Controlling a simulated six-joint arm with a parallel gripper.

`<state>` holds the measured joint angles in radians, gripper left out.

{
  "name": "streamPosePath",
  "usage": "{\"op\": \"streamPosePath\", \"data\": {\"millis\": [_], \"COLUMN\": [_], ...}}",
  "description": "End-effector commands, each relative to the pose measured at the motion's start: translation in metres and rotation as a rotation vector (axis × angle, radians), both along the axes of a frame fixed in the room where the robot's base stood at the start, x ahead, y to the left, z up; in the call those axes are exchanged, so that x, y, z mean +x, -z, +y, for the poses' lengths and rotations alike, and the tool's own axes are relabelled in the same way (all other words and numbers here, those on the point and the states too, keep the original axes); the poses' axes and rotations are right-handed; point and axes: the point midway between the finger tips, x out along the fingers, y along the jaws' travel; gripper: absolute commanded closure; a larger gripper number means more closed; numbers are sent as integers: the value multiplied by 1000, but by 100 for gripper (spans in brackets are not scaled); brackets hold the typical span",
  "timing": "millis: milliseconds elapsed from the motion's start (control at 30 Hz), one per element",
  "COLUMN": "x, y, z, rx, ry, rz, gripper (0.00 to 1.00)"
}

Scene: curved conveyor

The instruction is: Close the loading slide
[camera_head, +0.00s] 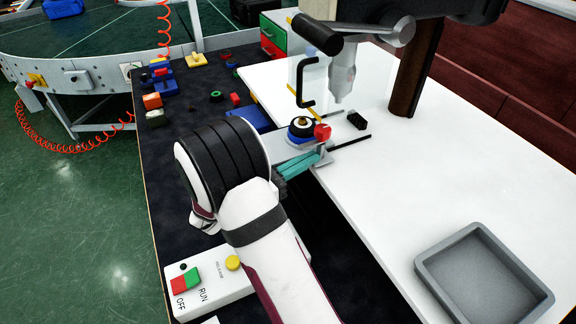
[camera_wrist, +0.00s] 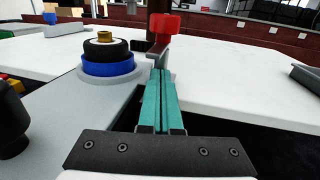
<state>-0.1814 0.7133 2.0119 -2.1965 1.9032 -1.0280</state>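The loading slide (camera_head: 292,146) is a grey plate that juts over the dark bench from the white table's edge; it also shows in the wrist view (camera_wrist: 70,104). On it sits a blue round seat with a black ring and yellowish top (camera_head: 301,128), also in the wrist view (camera_wrist: 106,52). A red knob (camera_head: 322,132) stands on a grey bracket at the slide's side; the knob also shows in the wrist view (camera_wrist: 165,23). My gripper (camera_head: 318,158) has teal fingers, shut together and empty, with tips at the bracket below the knob. Whether they touch it is unclear.
A press head (camera_head: 342,78) with a black-gripped lever hangs above the white table (camera_head: 450,160). A grey tray (camera_head: 484,275) lies at right. A RUN/OFF switch box (camera_head: 210,280) is at the front. Several small coloured parts lie on the dark bench.

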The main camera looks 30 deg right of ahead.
Motion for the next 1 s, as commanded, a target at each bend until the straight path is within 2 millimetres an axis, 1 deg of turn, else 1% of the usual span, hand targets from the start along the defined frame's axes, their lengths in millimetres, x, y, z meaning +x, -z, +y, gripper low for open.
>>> {"op": "streamPosePath", "data": {"millis": [33,100,200,333,633,767,867,967,1000], "x": [-1,-1,-1,-1,-1,-2,-5,-10,-12], "y": [0,0,0,0,0,0,0,0,0], "z": [-13,-27,-40,-46,-45,-35,-17,9,20], "rx": [0,0,0,1,1,1,0,1,0], "ry": [5,4,1,1,0,-4,-5,-7,-7], "rz": [0,0,1,0,0,1,0,0,0], "gripper": [100,100,100,100,100,100,100,100,100]}}
